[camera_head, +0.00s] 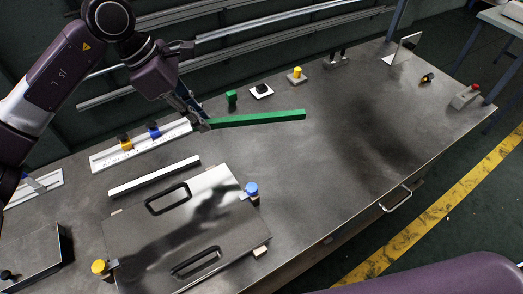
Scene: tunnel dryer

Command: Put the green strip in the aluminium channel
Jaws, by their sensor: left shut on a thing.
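The long green strip (257,118) is above the middle of the grey table, running left to right. My left gripper (203,124) is shut on its left end. I cannot tell how far the strip is above the tabletop. A pale, straight bar that looks like the aluminium channel (155,175) lies to the left and nearer, in front of a white rail with a yellow and a blue piece. The strip is apart from it. My right gripper is not in view.
A metal plate (145,230) with two black handles and blue and yellow knobs lies at the front left. A small green block (231,97), a black-topped white piece (261,91) and a yellow knob (296,74) stand behind the strip. The table's right half is mostly clear.

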